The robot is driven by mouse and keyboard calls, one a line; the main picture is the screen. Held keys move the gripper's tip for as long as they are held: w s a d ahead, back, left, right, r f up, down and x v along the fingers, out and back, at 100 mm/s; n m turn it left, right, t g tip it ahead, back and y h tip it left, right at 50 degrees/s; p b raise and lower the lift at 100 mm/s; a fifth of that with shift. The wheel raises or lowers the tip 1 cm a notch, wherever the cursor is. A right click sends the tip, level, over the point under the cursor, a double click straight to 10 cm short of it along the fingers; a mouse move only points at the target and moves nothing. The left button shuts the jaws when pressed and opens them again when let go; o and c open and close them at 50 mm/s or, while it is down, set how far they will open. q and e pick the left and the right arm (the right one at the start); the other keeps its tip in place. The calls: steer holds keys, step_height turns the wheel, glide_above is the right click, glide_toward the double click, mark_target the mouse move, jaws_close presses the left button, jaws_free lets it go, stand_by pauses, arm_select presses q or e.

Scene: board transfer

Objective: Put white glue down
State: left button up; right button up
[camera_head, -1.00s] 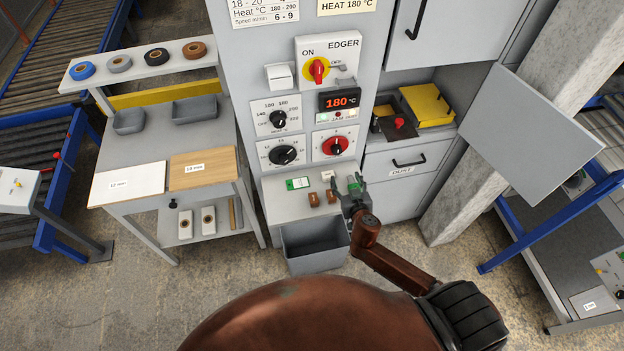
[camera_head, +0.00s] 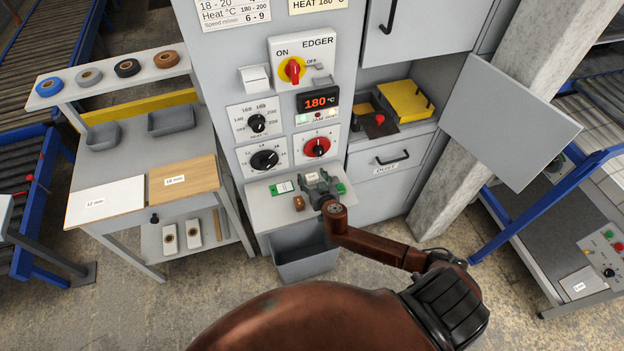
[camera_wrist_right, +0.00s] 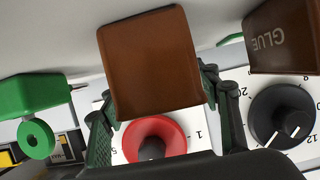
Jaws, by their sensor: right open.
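My right gripper (camera_head: 322,186) is open over the small ledge below the dials of the edger (camera_head: 303,45). In the wrist view its dark fingers (camera_wrist_right: 160,112) stand on either side of a plain brown block (camera_wrist_right: 150,62); I cannot tell whether they touch it. A second brown block (camera_head: 299,203) stands on the ledge just left of the gripper; in the wrist view this block (camera_wrist_right: 285,38) reads GLUE. No white glue block can be made out. A small pale patch (camera_head: 311,176) shows behind the gripper. My left gripper is not in view.
A grey bin (camera_head: 304,255) hangs below. A side table with boards (camera_head: 183,178) stands left; a grey panel (camera_head: 508,122) juts out right.

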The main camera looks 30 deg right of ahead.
steer(key=shift+c, duration=0.4)
steer(key=c, duration=1.3)
steer(key=shift+r, duration=0.1)
